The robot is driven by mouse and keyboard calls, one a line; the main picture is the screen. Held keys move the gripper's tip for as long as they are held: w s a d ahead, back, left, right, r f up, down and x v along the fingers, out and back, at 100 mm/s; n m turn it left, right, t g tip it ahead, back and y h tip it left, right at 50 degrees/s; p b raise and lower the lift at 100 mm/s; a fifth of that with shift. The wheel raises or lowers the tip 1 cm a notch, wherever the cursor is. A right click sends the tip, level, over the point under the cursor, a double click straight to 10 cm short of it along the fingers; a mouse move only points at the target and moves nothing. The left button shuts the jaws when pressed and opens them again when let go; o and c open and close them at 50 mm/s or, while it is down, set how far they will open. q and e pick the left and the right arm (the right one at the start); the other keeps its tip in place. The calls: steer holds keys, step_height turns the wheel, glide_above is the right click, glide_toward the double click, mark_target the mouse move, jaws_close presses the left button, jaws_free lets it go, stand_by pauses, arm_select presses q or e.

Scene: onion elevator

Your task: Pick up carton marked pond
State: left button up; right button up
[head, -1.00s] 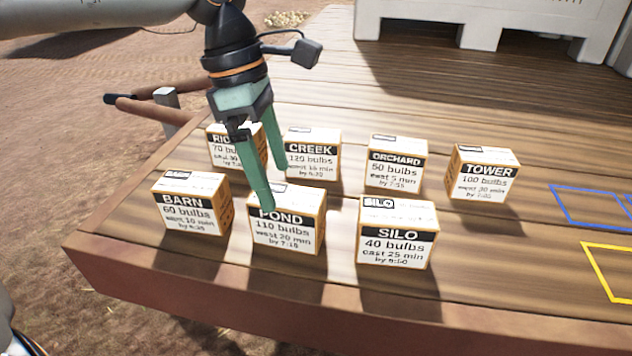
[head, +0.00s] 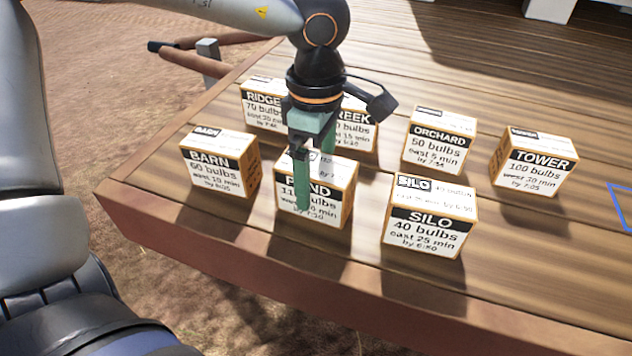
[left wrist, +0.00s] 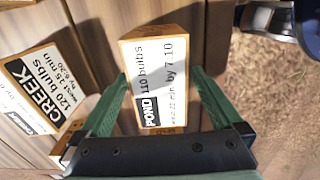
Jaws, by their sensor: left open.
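The carton marked POND (head: 332,206) is a white and orange box reading 110 bulbs, standing in the front row on the wooden deck between BARN and SILO. My left gripper (head: 316,180) has green fingers and is open. One finger hangs before the carton's printed front and the other is behind its top. In the left wrist view the POND carton (left wrist: 158,75) lies between the two spread fingers (left wrist: 160,95), with a gap visible at its left side. Contact cannot be told. My right gripper is not in view.
Close neighbours are BARN (head: 215,172) on the left, SILO (head: 425,230) on the right and CREEK (head: 362,135) behind, partly hidden. RIDGE (head: 262,112), ORCHARD (head: 436,150) and TOWER (head: 535,172) stand further back. The deck's front edge (head: 240,260) runs close by.

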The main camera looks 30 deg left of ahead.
arm_select(q)
steer(key=shift+f, duration=1.45)
steer(key=shift+c, duration=0.4)
steer(key=shift+w, duration=0.1)
jaws_close()
steer(key=shift+r, duration=0.1)
